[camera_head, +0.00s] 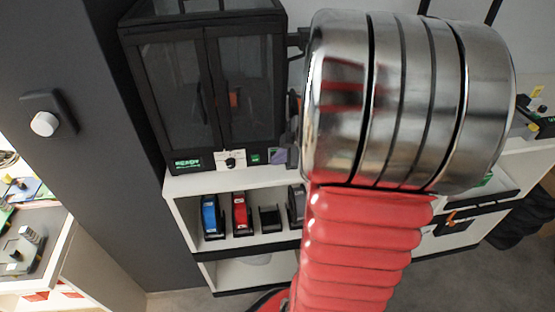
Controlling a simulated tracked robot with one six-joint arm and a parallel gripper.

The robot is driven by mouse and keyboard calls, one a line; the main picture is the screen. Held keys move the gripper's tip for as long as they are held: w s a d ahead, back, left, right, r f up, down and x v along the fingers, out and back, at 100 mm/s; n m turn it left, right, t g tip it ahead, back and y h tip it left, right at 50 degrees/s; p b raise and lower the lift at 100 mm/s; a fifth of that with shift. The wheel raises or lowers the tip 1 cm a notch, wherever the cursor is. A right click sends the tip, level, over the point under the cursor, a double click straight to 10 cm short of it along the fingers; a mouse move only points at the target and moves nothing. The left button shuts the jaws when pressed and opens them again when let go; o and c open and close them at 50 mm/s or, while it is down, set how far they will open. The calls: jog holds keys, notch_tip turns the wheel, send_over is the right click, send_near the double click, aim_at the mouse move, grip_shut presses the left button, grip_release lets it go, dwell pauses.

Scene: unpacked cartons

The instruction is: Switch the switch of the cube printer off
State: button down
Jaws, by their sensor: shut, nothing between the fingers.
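The cube printer (205,85) is a tall black cabinet with two dark glass doors, standing on a white shelf at the upper middle left. Its lower front edge carries a lit green READY display (187,163), a white panel with a black knob (231,161), and a small green-lit element (256,158) to the right of the knob. I cannot tell which of these is the switch or what position it is in. My chrome and red arm fills the middle right and covers the area just right of the printer. My gripper cannot be made out.
Below the printer, the white shelf unit (180,183) holds a blue item (211,216), a red item (241,213) and black holders. A small grey-purple object (279,156) sits by the printer's right corner. A dark wall with a white round knob (44,123) stands left.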

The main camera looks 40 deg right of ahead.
dwell(0.3)
jog(key=shift+w+d+f, duration=0.15)
jog(key=shift+f, duration=0.3)
jog(key=shift+r, duration=0.1)
jog(key=shift+r, duration=0.75)
